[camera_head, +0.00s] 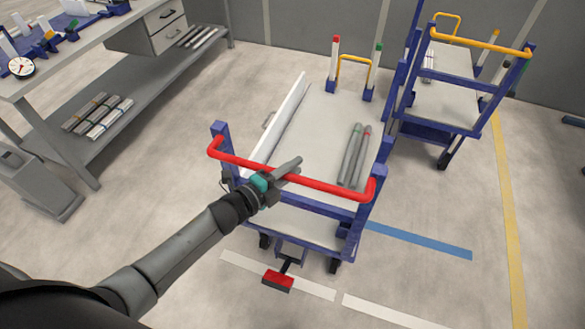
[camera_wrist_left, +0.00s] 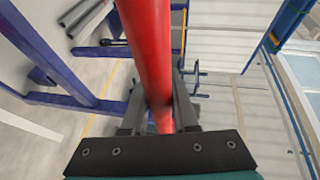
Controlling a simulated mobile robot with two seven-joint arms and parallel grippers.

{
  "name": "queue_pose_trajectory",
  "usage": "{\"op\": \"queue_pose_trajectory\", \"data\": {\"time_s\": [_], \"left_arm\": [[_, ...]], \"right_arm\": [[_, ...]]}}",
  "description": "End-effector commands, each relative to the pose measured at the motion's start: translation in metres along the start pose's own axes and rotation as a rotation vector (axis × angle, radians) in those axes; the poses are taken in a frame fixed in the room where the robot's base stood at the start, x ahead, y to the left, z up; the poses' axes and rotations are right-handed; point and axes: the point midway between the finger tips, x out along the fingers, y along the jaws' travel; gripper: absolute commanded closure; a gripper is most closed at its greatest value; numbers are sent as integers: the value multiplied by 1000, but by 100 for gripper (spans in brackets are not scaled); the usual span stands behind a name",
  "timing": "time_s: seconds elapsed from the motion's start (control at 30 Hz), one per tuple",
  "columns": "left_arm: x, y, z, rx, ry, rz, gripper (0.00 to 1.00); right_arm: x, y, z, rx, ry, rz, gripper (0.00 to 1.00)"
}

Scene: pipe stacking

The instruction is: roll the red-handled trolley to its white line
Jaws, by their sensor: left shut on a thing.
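The red-handled trolley stands in the middle of the head view, with a blue frame and a pale deck (camera_head: 318,125). Its red handle (camera_head: 330,187) runs across the near end. My left gripper (camera_head: 284,172) is shut on this handle, left of its middle; the red bar (camera_wrist_left: 150,45) passes between the fingers in the left wrist view. A white line (camera_head: 242,262) on the floor lies at the trolley's near end, and the red foot pedal (camera_head: 278,281) hides part of it. Another white strip (camera_head: 390,313) continues to the right. My right gripper is not in view.
A yellow-handled trolley (camera_head: 450,92) stands close behind on the right. A workbench (camera_head: 60,60) is at the left, with a grey bin-like unit (camera_head: 38,185) before it. A blue strip (camera_head: 420,240) and bare floor lie to the right.

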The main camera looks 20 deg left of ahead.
Motion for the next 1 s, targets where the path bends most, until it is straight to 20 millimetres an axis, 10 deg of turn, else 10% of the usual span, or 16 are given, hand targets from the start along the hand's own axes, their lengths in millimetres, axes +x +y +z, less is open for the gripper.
{"op": "queue_pose_trajectory", "data": {"time_s": [0.1,0.13,0.4,1.0], "left_arm": [[-2,4,-2,-2,3,7,100],[-2,4,-2,-2,3,8,72],[-2,3,-1,-2,2,5,43],[-40,3,-1,-2,2,7,43]], "right_arm": [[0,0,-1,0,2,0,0],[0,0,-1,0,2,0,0],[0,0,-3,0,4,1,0],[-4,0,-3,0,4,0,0]]}}
